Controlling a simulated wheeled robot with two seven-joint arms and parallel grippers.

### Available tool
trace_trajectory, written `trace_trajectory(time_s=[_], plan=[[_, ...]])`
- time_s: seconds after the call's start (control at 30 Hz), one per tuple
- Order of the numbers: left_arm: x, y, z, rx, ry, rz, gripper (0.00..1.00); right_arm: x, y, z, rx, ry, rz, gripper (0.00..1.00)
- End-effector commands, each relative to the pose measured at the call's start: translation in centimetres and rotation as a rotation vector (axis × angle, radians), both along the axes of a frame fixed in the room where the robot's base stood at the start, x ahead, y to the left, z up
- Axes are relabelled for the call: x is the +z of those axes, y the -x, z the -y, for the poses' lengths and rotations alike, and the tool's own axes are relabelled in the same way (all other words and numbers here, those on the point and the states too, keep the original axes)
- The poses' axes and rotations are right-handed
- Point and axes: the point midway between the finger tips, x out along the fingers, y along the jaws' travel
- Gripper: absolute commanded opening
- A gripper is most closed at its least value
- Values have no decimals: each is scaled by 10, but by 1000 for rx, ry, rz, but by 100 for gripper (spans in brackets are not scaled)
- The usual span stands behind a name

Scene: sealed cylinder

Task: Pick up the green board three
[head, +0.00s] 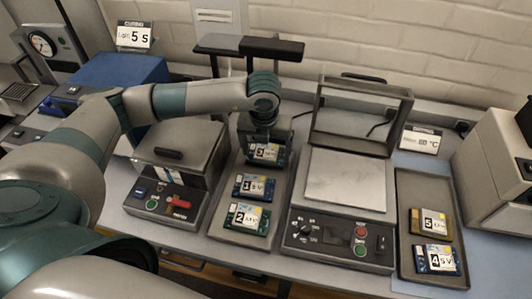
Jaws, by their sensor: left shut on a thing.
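The board labelled 3 (263,153) is at the back end of a dark tray (280,203) in the middle of the counter. Its pale label faces me; its edges look dark blue-green, and its exact colour is hard to tell. My left gripper (264,138) comes down from above and is shut on the top of this board. The fingertips are partly hidden, and I cannot tell whether the board touches the tray. Board 1 (249,187) and board 2 (246,218) lie in front of it in the same tray. My right gripper is not in view.
A lidded machine (180,150) stands left of the tray. A press with its lid raised (345,183) stands right of it. A second tray (408,262) at the right holds board 5 (431,223) and board 4 (436,259). A dark raised bar (250,46) stands behind my gripper.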

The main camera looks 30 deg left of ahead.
Motion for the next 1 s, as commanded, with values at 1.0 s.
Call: trace_trajectory(time_s=[1.0], plan=[[97,64,96,0,0,1,61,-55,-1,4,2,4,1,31]])
